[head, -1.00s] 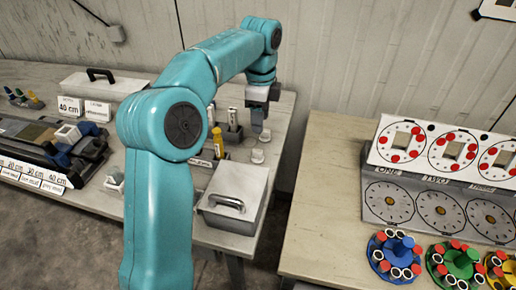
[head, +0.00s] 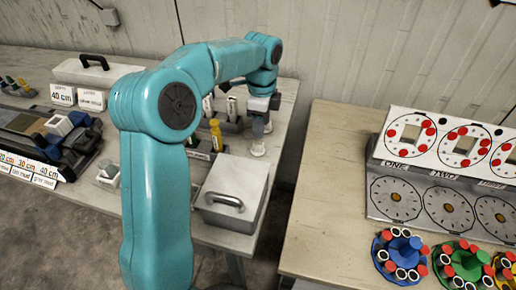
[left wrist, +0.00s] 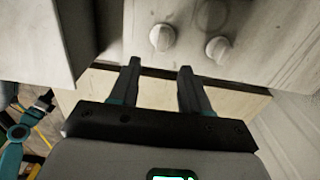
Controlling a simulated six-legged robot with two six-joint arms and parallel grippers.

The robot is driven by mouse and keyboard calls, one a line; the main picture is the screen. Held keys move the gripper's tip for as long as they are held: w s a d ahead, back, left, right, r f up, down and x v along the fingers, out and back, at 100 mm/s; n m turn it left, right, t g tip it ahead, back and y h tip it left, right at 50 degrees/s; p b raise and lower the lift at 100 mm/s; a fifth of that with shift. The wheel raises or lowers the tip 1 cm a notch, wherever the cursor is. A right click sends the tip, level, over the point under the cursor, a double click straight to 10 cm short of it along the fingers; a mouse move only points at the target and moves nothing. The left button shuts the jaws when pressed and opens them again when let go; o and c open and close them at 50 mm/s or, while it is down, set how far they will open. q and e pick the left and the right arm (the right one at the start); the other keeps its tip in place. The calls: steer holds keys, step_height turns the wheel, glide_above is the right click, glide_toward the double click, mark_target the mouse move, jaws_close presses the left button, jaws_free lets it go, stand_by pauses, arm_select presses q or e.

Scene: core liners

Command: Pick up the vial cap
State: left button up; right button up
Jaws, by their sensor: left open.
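Two small white round pieces that look like vial caps stand on the left table near its right edge. The nearer cap (head: 258,150) shows just below my left gripper (head: 260,124) in the head view; the other (head: 268,128) is partly hidden by the gripper. In the left wrist view one cap (left wrist: 162,38) lies ahead of the gap between my open fingers (left wrist: 160,66), apart from them. The second cap (left wrist: 217,50) is to its right, outside the fingers. The left gripper is empty. My right gripper is not in view.
A grey box with a handled lid (head: 230,194) stands in front of the caps. A yellow-topped vial (head: 216,134) and racks are to the left. A second table (head: 325,190) holds dial panels (head: 425,200) and coloured carousels (head: 400,254). A gap separates the tables.

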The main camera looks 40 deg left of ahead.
mark_target(258, 147)
arm_select(q)
steer(key=f, duration=0.8)
steer(key=shift+w+d+f, duration=0.15)
steer(key=shift+w+f, duration=0.05)
steer(key=shift+f, duration=0.1)
jaws_close()
